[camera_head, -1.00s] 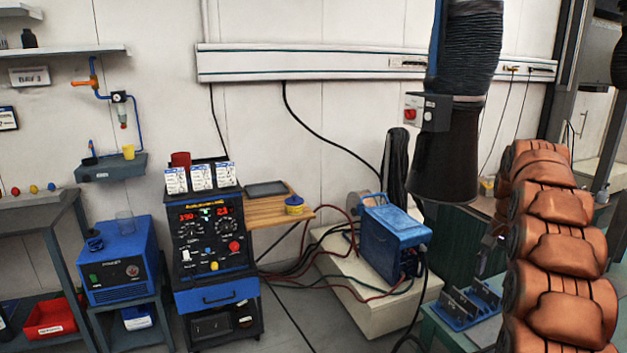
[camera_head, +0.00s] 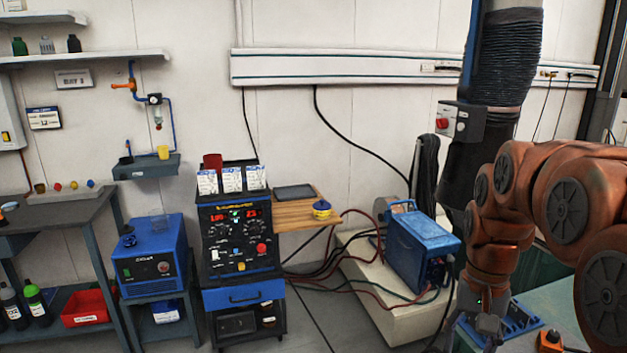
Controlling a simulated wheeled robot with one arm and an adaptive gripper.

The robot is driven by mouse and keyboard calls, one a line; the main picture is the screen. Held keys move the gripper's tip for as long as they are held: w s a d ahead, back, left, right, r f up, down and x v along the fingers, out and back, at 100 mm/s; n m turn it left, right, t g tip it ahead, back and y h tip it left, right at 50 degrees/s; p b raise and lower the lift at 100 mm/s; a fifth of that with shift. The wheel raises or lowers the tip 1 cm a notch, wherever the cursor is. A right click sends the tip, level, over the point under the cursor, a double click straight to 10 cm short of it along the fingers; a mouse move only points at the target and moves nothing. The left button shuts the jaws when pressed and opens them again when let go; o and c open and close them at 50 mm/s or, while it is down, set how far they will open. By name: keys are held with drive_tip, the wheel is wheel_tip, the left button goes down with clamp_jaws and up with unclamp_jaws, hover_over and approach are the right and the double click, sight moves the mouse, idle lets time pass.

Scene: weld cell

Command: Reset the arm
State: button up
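My arm, orange-brown with dark round joint caps, fills the right side of the head view. It bends over, with its far end hanging down. My gripper (camera_head: 478,332) is at the lower end of that hanging part, dark grey and small, beside a blue fixture (camera_head: 515,325) on the green table at the lower right. Its fingertips are at the bottom edge of the picture, and I cannot tell whether they are apart or hold anything.
A black and blue welding machine (camera_head: 238,225) stands in the middle, with a wooden side shelf (camera_head: 300,215). A blue unit (camera_head: 420,250) sits on a pale block (camera_head: 375,300) with cables. A fume hose (camera_head: 505,70) hangs behind my arm. Shelves (camera_head: 85,58) are at left.

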drive_tip(key=s+a+f+n, duration=0.1)
drive_tip(key=s+a, duration=0.1)
drive_tip(key=s, duration=0.5)
drive_tip(key=s+a+f+n+p, duration=0.1)
drive_tip(key=s+a+f+n, duration=0.1)
drive_tip(key=s, duration=0.5)
drive_tip(key=s+a+f+n, duration=0.1)
drive_tip(key=s+a+f, duration=0.1)
drive_tip(key=s, duration=0.5)
drive_tip(key=shift+a+f+n+g+p, duration=0.25)
drive_tip(key=shift+a+n+g+p, duration=0.05)
drive_tip(key=shift+a, duration=0.6)
drive_tip(key=shift+c, duration=0.3)
drive_tip(key=shift+c, duration=1)
drive_tip(key=shift+d, duration=0.15)
